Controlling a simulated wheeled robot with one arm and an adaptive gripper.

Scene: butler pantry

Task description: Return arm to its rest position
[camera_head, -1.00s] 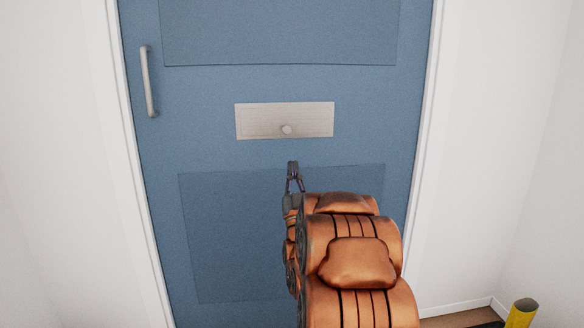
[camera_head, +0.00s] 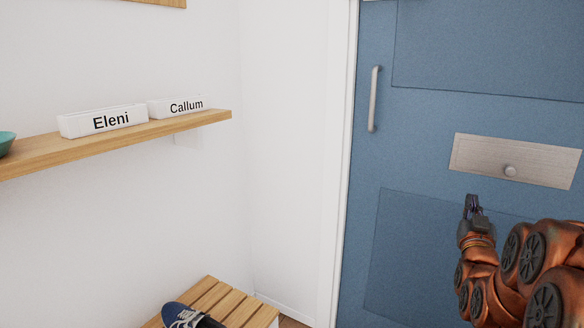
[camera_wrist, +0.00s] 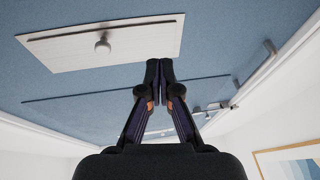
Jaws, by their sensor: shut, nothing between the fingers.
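My gripper (camera_head: 471,204) is at the end of my orange arm at the right of the head view, in front of the blue door (camera_head: 420,150) and just below a metal plate with a round knob (camera_head: 510,170). In the wrist view my gripper (camera_wrist: 159,64) points up with its two fingertips together and nothing between them. The plate (camera_wrist: 70,48) and knob (camera_wrist: 102,46) show beyond it at the upper left. The gripper looks apart from the knob.
A vertical door handle (camera_head: 374,100) is on the door's left side. On the left wall a wooden shelf (camera_head: 60,155) holds white boxes labelled Eleni (camera_head: 103,120) and Callum (camera_head: 176,106), and a teal bowl (camera_head: 6,143). Below, a slatted bench (camera_head: 225,298) bears a blue shoe (camera_head: 187,316).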

